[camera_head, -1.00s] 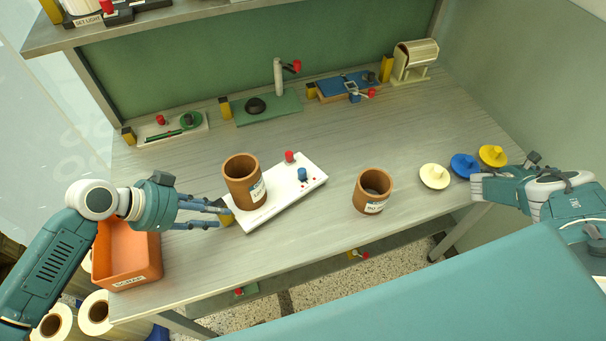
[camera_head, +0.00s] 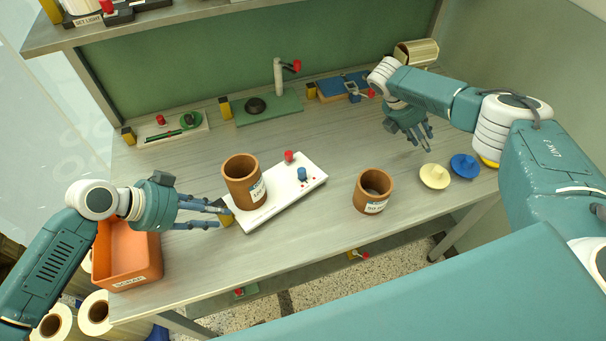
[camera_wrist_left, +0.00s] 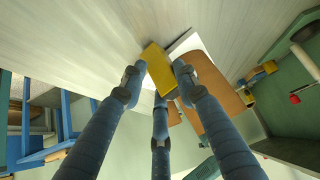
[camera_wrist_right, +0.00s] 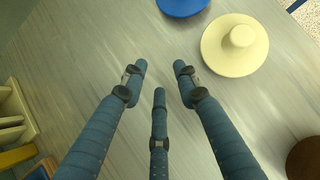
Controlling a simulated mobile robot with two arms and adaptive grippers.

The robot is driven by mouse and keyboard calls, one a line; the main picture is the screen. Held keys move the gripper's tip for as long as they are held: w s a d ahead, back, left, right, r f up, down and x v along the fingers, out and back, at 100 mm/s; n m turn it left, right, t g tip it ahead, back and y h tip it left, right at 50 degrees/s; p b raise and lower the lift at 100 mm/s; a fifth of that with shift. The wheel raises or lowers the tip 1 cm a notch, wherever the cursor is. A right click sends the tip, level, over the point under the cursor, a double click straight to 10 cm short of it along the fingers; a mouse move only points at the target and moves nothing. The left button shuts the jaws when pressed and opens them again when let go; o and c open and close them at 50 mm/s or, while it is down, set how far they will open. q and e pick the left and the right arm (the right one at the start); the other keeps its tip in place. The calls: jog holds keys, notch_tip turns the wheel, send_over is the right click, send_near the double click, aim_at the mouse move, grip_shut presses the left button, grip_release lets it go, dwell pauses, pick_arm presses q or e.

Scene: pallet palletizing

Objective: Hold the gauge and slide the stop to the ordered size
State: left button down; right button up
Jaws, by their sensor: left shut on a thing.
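A white board (camera_head: 285,206) with a yellow block (camera_head: 226,219) at its left end lies slantwise on the table. A blue knob (camera_head: 302,174) and a red knob (camera_head: 289,156) stand at its right part. A brown cup (camera_head: 240,185) with a label hides some of the board. My left gripper (camera_head: 222,214) is shut on the yellow block, which shows between its fingers in the left wrist view (camera_wrist_left: 160,68). My right gripper (camera_head: 425,142) is open and empty over the table, right of the board; its fingers are spread in the right wrist view (camera_wrist_right: 160,80).
A second brown cup (camera_head: 366,201) stands right of the board. Cream (camera_head: 434,177) and blue (camera_head: 464,166) knobbed discs lie near my right arm. An orange bin (camera_head: 128,262) is at the left. Other fixtures, including a green board (camera_head: 270,110) and a blue board (camera_head: 335,84), line the back.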

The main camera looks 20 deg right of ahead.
aim_at(302, 171)
jog(key=a, duration=0.4)
jog(key=w+a+y, duration=0.1)
jog(key=a, duration=0.4)
jog(key=w+a+t+y, duration=0.1)
jog(key=a, duration=0.3)
jog(key=shift+a+r+n, duration=0.15)
jog(key=shift+a+n, duration=0.1)
jog(key=shift+n, duration=0.15)
jog(key=shift+n+y, duration=0.3)
jog(key=shift+y, duration=0.6)
jog(key=a, duration=0.2)
jog(key=a+r, duration=0.1)
jog(key=a, duration=0.5)
jog(key=shift+w+r, duration=0.1)
jog(key=shift+r, duration=0.15)
jog(key=s+a+r+y, duration=0.1)
jog(key=a+r, duration=0.1)
jog(key=a, duration=0.3)
jog(key=a+r+n+y, duration=0.1)
jog(key=a+r, duration=0.1)
jog(key=a, duration=0.3)
jog(key=s+a+r+y, duration=0.1)
jog(key=a+r, duration=0.1)
jog(key=a, duration=0.2)
jog(key=shift+s+a+r+t, duration=0.1)
jog(key=shift+s+a+t, duration=0.25)
jog(key=shift+a+t, duration=0.05)
jog(key=shift+s+a, duration=0.1)
jog(key=shift+a, duration=0.1)
jog(key=shift+f, duration=3.4)
